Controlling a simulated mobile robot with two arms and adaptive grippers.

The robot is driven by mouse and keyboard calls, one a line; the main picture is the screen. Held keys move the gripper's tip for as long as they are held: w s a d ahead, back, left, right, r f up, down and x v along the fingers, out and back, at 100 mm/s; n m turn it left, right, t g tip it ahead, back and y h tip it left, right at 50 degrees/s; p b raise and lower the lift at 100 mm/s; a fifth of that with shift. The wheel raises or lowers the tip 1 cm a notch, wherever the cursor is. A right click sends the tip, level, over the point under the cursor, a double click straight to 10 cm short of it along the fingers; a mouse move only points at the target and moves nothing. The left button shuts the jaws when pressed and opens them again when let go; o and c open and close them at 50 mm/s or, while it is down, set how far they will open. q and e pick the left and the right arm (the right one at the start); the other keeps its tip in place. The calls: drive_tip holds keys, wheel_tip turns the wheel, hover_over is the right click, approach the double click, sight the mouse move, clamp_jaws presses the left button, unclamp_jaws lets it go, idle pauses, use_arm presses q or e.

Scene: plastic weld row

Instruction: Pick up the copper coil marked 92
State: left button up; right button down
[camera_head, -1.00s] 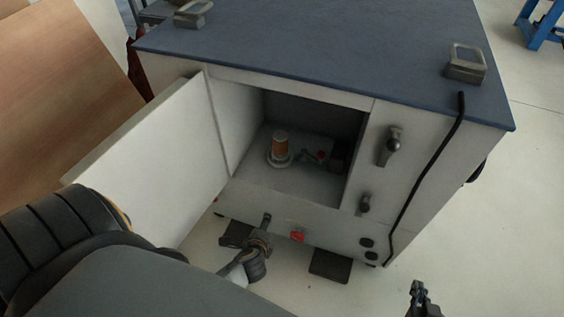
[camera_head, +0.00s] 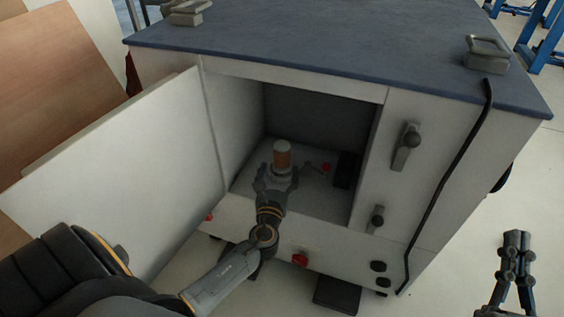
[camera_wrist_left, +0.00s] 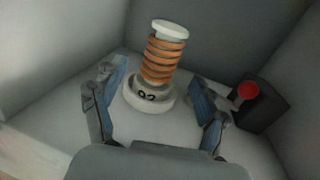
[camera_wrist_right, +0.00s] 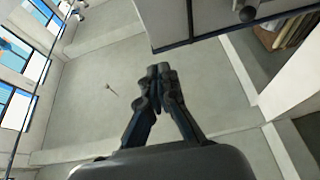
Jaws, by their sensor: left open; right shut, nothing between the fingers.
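The copper coil (camera_wrist_left: 161,60) is wound on a white spool with a white round base marked 92 (camera_wrist_left: 147,96). It stands upright inside the open cabinet compartment and also shows in the head view (camera_head: 282,156). My left gripper (camera_head: 276,172) reaches into the compartment. In the left wrist view its fingers (camera_wrist_left: 160,86) are spread, one on each side of the coil's base, with gaps between; it holds nothing. My right gripper (camera_head: 516,236) is outside the cabinet at the lower right. In the right wrist view its fingertips (camera_wrist_right: 160,72) are together and empty.
The white cabinet (camera_head: 330,222) has a blue top (camera_head: 330,40) and its door (camera_head: 120,150) swung open to the left. A dark block with a red knob (camera_wrist_left: 248,89) stands to the right of the coil. Compartment walls enclose the left gripper's sides.

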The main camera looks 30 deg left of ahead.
sight(281, 163)
use_arm(q)
drive_tip(key=shift+x, duration=0.9)
drive_tip(key=b+x, duration=0.1)
drive_tip(key=x, duration=0.3)
drive_tip(key=shift+w+a, duration=0.1)
drive_tip(key=shift+w, duration=0.15)
drive_tip(key=c, duration=1.4)
clamp_jaws()
use_arm(e)
drive_tip(key=s+r+t+y, duration=0.1)
drive_tip(key=s+r+t, duration=0.3)
drive_tip(key=r, duration=0.1)
drive_tip(key=shift+s+d+r+y, duration=0.15)
drive_tip(key=shift+r+y, duration=0.15)
use_arm(q)
drive_tip(key=shift+r, duration=0.1)
